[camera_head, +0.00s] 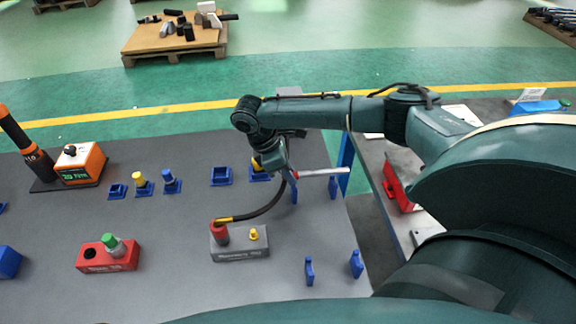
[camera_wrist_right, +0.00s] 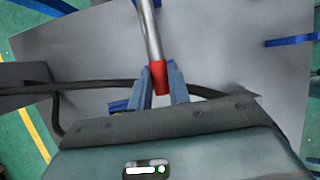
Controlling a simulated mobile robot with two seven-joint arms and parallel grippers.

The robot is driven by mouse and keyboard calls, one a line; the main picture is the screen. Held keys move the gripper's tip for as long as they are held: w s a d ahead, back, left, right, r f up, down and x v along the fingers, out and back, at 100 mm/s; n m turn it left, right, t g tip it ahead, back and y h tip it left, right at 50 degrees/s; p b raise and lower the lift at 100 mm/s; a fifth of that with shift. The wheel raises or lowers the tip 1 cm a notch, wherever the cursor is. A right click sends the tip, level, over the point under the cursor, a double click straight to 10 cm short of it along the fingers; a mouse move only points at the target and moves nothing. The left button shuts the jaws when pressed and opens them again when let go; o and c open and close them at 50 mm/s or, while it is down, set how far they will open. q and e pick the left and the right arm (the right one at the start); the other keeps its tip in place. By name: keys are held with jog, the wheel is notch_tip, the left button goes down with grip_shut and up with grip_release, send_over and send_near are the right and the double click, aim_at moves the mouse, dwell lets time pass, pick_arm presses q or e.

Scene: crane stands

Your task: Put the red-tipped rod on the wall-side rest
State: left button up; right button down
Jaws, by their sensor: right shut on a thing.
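The red-tipped rod (camera_head: 322,173) is a silver bar with a red end. My right gripper (camera_head: 289,174) is shut on the red end, and the bar points to the right. In the right wrist view the rod (camera_wrist_right: 150,35) runs upward from between the fingers (camera_wrist_right: 160,80). Two pairs of blue upright posts stand at the table's right side. The rod appears above the far pair, a left post (camera_head: 294,192) and a right post (camera_head: 345,182); contact cannot be told. The near pair, left (camera_head: 309,271) and right (camera_head: 356,264), is empty. My left gripper is out of view.
A grey box (camera_head: 240,250) with a red cap and a dark cable stands in front of my right gripper. A red box (camera_head: 108,260) and an orange device (camera_head: 80,164) are on the left. Several small blue holders stand behind. Bare table lies between the grey box and near posts.

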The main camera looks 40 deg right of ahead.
jog(key=shift+f, duration=0.6)
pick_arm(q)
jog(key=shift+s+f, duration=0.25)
pick_arm(e)
jog(key=shift+f, duration=0.1)
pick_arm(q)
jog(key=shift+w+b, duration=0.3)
pick_arm(e)
jog(key=shift+f, duration=0.4)
